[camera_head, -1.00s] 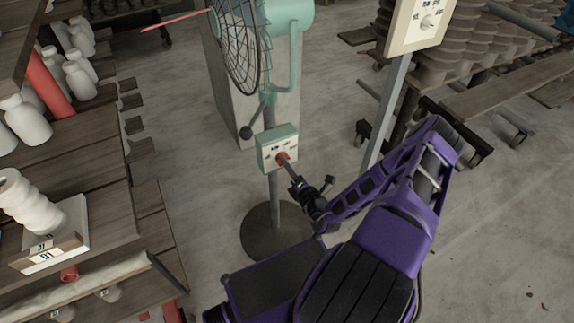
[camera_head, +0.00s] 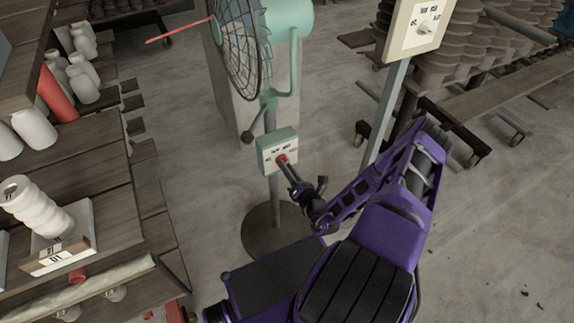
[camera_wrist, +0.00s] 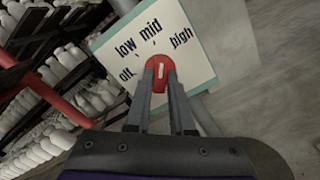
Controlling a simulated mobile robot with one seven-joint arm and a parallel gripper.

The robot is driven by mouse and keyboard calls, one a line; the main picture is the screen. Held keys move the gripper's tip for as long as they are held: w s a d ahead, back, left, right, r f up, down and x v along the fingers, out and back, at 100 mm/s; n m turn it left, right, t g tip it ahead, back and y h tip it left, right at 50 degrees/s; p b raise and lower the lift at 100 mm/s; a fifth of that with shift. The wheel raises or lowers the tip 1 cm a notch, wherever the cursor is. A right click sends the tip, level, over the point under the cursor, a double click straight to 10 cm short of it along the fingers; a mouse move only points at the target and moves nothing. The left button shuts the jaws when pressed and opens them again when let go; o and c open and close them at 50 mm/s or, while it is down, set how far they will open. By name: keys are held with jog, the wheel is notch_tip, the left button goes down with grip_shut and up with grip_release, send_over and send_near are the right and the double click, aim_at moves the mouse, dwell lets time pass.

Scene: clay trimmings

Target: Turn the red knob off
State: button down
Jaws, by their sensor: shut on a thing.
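The red knob (camera_wrist: 160,62) sits on a pale control panel (camera_wrist: 112,40) marked off, low, mid and high. It has a white mark that runs nearly upright in the wrist view; the exact setting is hard to tell. My gripper (camera_wrist: 160,84) has one finger on each side of the knob and is shut on it. In the head view the knob (camera_head: 281,158) is a small red spot on the green-edged box (camera_head: 265,152) on the fan's stand. My gripper (camera_head: 287,168) reaches it from the lower right and partly hides it.
The green fan (camera_head: 240,50) stands above the box on a pole with a round dark base (camera_head: 262,238). A second panel with a white knob (camera_head: 426,27) is on a post to the right. Wooden shelves with white bottles (camera_head: 35,128) stand at left. Open floor lies at right.

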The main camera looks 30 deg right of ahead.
jog(key=n+p, duration=0.5)
jog(key=n, duration=1.6)
dwell(0.6)
jog(key=c, duration=0.8)
grip_release()
jog(key=shift+s, duration=0.1)
jog(key=s, duration=1.7)
jog(key=shift+s+d, duration=0.15)
jog(key=shift+d, duration=0.2)
